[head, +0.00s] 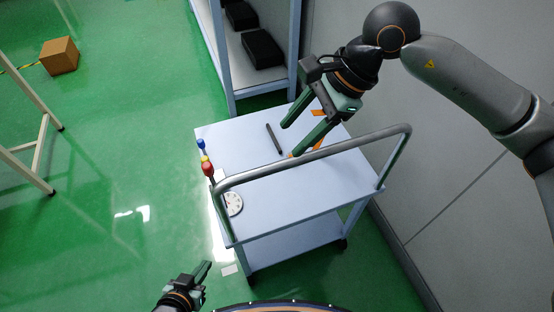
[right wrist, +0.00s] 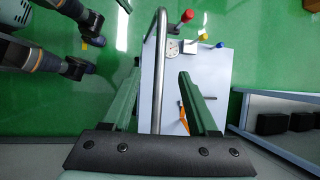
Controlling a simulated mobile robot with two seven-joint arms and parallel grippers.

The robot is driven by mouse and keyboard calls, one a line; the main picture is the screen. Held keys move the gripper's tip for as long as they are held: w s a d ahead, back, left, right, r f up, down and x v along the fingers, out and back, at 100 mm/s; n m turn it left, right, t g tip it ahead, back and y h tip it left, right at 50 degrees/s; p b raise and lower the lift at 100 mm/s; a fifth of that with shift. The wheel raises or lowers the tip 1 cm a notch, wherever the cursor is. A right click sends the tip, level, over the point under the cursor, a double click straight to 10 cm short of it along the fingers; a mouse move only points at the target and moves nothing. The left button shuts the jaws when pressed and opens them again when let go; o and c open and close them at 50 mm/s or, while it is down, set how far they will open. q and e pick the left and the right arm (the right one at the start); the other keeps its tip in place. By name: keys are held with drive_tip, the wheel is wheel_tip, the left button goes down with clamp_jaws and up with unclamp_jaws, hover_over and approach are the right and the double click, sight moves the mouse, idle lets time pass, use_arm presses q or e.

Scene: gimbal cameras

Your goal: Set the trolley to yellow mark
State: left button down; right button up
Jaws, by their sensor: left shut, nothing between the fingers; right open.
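The trolley (head: 285,195) is a pale blue two-shelf cart with a grey bar handle (head: 310,157). It stands on the green floor beside the grey wall; its top also shows in the right wrist view (right wrist: 210,75). My right gripper (head: 291,138) is open and empty above the trolley top, close to the handle. In the right wrist view the bar appears between its fingers; I cannot tell whether they straddle it. My left gripper (head: 205,268) is shut and empty, low in front of the trolley's near left corner. A small yellow patch (right wrist: 89,69) shows beside my left arm; I cannot tell whether it is the mark.
Blue, yellow and red knobs (head: 208,169) line the trolley's left edge. A white disc (head: 233,203) and dark pen-like rod (head: 274,138) lie on top. A shelf (head: 222,62) stands behind, a cardboard box (head: 59,56) far left. Floor left of the trolley is clear.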

sight(274, 166)
drive_tip(key=shift+h, duration=0.4)
drive_tip(key=x, duration=0.4)
drive_tip(key=d+p+x, duration=0.1)
drive_tip(key=x, duration=0.3)
drive_tip(key=w+p+x, duration=0.1)
drive_tip(key=x, duration=0.3)
drive_tip(key=shift+d+f, duration=0.25)
drive_tip(key=shift+f, duration=0.05)
clamp_jaws()
idle(0.6)
